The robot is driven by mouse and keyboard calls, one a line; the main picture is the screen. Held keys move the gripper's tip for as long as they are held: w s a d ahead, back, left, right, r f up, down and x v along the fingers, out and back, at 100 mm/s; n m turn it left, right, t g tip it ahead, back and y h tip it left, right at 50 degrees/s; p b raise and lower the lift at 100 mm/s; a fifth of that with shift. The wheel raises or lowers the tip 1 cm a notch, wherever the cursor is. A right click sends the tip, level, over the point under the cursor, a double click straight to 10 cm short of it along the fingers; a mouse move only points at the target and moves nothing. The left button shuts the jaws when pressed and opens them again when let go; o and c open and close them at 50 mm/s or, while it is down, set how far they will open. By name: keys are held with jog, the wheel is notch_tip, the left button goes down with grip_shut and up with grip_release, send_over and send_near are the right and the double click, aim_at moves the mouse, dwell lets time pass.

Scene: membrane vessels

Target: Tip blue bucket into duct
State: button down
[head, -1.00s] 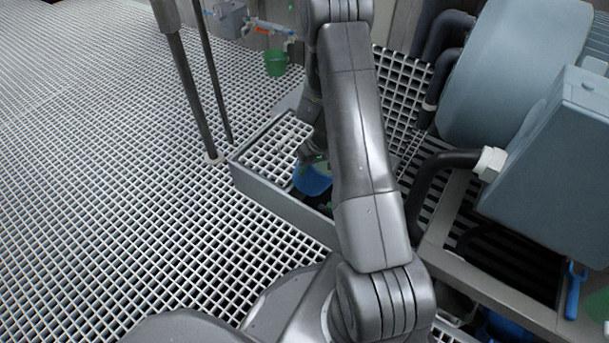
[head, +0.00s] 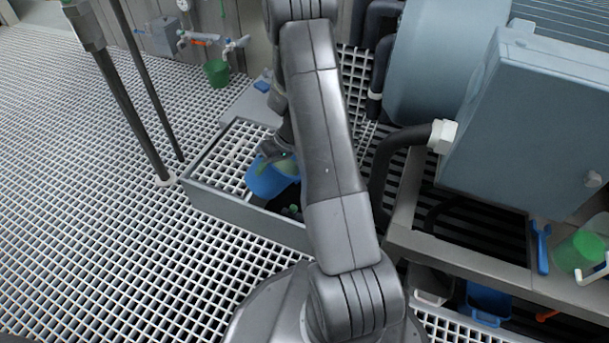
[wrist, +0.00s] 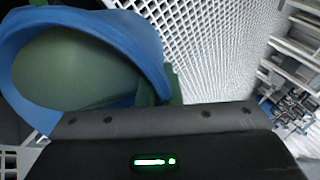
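The blue bucket (head: 270,182) hangs at my gripper (head: 279,158), over the near part of the open-topped grey duct (head: 240,211). It looks tilted in the head view. In the wrist view the bucket's blue rim (wrist: 150,45) fills the upper left, with a smooth dull green inside or contents. A green finger part (wrist: 160,92) of my gripper meets the rim at its right side. My gripper appears shut on the rim; the other fingertip is hidden. The duct is partly covered by white grating, with a dark opening right of the bucket, partly hidden by my arm.
A green bucket (head: 216,72) hangs below a pipe tap at the back. A dark post (head: 130,110) stands left of the duct. A large grey-blue machine (head: 530,120) and its bench (head: 460,258) fill the right. Another blue container (head: 487,302) sits below the bench.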

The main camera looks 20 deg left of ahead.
jog(key=shift+w+r+y+b, duration=0.15)
jog(key=shift+r+y+b, duration=0.05)
jog(key=shift+y+b, duration=0.15)
jog(key=shift+w+d+g+y+b, duration=0.25)
jog(key=shift+d+g+y+b, duration=0.2)
jog(key=shift+b, duration=0.65)
jog(key=shift+w+d+r+g+y+b, duration=0.15)
jog(key=shift+g+y+b, duration=0.15)
jog(key=shift+b, duration=0.25)
jog(key=shift+w+d+g+y, duration=0.45)
jog(key=shift+d+g+y, duration=0.15)
jog(key=shift+y, duration=0.2)
jog(key=shift+w+d+f+g+y, duration=0.5)
jog(key=shift+w+d+g+y, duration=0.1)
jog(key=shift+d+y, duration=0.25)
